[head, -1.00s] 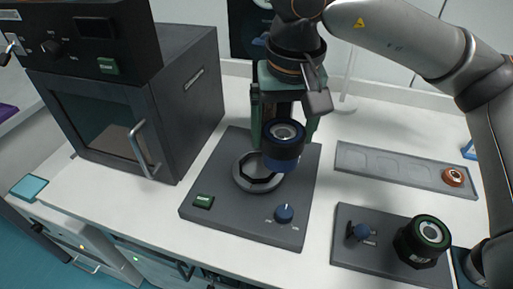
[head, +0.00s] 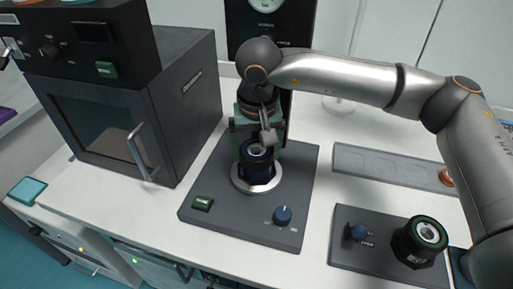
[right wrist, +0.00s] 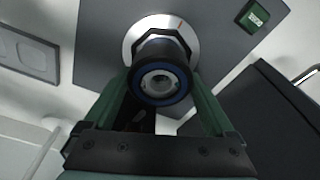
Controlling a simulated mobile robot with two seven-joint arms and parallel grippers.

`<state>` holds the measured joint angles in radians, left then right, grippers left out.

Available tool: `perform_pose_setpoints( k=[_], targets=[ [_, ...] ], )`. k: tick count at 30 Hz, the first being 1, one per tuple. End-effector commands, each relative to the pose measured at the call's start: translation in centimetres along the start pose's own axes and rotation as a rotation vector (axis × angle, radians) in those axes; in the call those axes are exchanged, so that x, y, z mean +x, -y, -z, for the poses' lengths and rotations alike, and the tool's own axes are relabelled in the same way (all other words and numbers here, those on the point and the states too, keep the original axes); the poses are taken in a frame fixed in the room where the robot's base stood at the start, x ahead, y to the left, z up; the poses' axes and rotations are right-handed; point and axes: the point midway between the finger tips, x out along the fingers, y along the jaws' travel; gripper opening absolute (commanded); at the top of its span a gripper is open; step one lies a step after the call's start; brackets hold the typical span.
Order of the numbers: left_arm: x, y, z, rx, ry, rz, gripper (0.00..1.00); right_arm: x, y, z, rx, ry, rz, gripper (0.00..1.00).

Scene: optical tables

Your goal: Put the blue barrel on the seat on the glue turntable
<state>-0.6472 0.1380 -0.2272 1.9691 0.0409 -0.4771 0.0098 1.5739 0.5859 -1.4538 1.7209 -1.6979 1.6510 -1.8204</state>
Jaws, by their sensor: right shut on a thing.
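The blue barrel (head: 257,160) is a dark cylinder with a blue rim and a lens in its top. It stands upright at the seat (head: 258,186), a pale metal ring on the grey glue turntable (head: 215,178). In the right wrist view the barrel (right wrist: 162,80) lies in front of the ring (right wrist: 138,30), between the green fingers. My right gripper (head: 258,140) is shut on the barrel from behind. Whether the barrel rests fully in the seat cannot be told, as it hides the ring's opening. My left gripper is not in view.
A dark oven (head: 185,100) with a handle stands at the left.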

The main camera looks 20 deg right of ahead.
Motion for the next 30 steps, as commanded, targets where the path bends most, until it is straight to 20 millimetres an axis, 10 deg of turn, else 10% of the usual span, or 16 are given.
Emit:
perform_pose_setpoints(
  k=[7, 8, 10, 22, 30],
  targets=[
    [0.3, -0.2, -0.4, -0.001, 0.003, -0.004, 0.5, 0.4, 0.0, 0.0, 0.0, -0.001, 0.001, 0.25],
    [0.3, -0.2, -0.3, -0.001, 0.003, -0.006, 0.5, 0.4, 0.0, -0.1, 0.0, 0.0, 0.0, 0.91],
    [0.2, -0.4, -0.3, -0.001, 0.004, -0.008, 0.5, 0.3, 0.0, -0.1, 0.0, 0.0, 0.0, 0.99],
    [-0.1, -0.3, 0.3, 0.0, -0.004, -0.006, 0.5, -0.7, 0.0, 0.1, 0.0, -0.002, 0.002, 1.0],
    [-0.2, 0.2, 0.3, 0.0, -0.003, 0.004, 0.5, -6.3, 0.1, 0.1, -0.001, -0.003, 0.003, 1.0]
  ],
)
